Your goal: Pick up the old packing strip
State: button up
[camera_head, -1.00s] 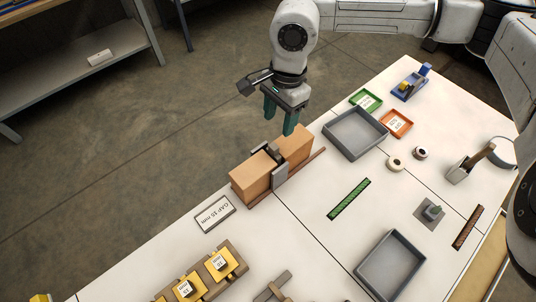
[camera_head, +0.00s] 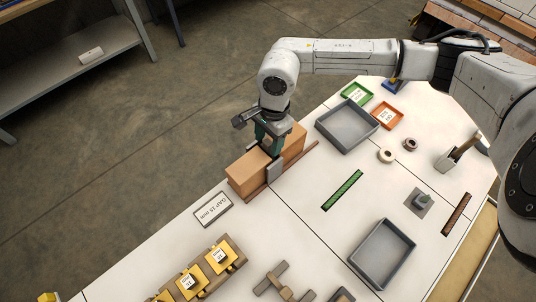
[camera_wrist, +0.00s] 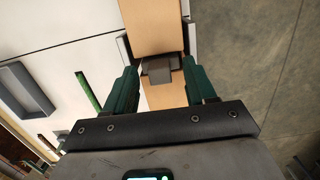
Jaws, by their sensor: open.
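Two wooden blocks (camera_head: 248,174) stand in line on the white table with a narrow gap between them and grey metal plates (camera_head: 275,169) at their sides. In the wrist view a small dark grey piece (camera_wrist: 160,69) sits at the gap between the wooden blocks (camera_wrist: 155,25); I take it for the old packing strip, though its lower part is hidden. My gripper (camera_head: 268,143) points down over the gap. In the wrist view its green fingers (camera_wrist: 162,80) are open, one on each side of the dark piece, with space between them and it.
A label reading "GAP 15 mm" (camera_head: 212,209) lies left of the blocks. A green strip (camera_head: 342,190), a dark brown strip (camera_head: 456,214) and grey trays (camera_head: 347,127) (camera_head: 382,254) lie to the right. Yellow labelled pieces (camera_head: 221,257) sit in a wooden rack in front.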

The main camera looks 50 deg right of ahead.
grip_shut()
dwell(0.4)
jog(key=shift+r, duration=0.1)
